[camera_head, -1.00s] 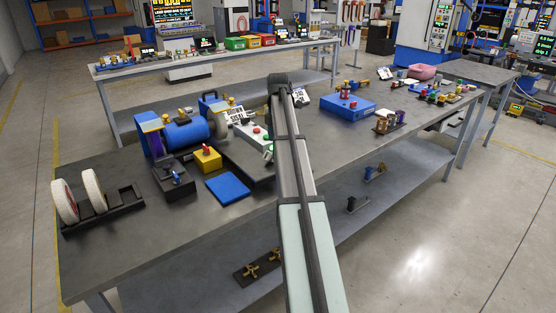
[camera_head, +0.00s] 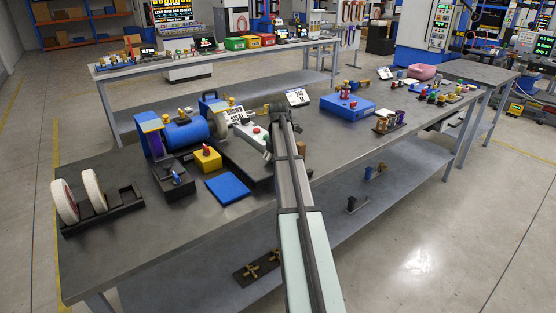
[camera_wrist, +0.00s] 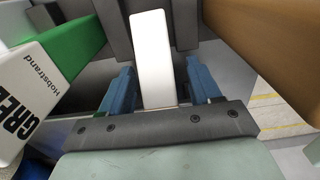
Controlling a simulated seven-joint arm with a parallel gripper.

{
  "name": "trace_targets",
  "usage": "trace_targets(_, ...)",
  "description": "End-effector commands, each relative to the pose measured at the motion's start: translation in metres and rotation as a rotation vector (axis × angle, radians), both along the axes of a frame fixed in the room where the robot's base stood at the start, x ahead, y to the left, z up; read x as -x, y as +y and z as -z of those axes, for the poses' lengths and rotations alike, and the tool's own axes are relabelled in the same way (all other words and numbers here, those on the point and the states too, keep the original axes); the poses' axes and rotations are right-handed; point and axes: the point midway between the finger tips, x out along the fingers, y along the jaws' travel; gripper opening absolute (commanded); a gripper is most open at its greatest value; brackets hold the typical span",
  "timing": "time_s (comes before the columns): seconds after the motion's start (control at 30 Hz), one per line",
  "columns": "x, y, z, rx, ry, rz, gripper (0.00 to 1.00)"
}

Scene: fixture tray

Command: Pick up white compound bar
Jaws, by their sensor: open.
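The white compound bar (camera_wrist: 152,58) stands in the middle of the wrist view, its long pale face running toward my gripper. My gripper (camera_wrist: 161,72) is open. Its two blue fingers lie on either side of the bar, with visible gaps between them and it. The bar's lower end is hidden by the dark gripper plate. In the head view my arm covers the spot, so neither the bar nor the fingers can be made out there.
A green bar (camera_wrist: 75,45) with a white printed wrapper (camera_wrist: 22,110) is close on the left, and a brown bar (camera_wrist: 262,45) close on the right. Grey holder walls (camera_wrist: 184,25) flank the white bar. The blue plate (camera_head: 228,187) lies on the bench (camera_head: 150,235).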

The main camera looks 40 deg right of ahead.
Motion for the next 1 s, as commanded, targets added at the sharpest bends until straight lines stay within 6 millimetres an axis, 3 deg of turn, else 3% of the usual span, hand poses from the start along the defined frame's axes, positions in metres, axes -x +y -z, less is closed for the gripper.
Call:
trace_targets(0.17,-0.0001,-0.0001,-0.0003,0.0,0.0,0.0,0.61)
trace_targets(0.8,-0.0001,0.0,-0.0006,0.0,0.0,0.0,0.01)
trace_targets(1.0,-0.0001,-0.0001,-0.001,0.0,0.0,0.0,0.01)
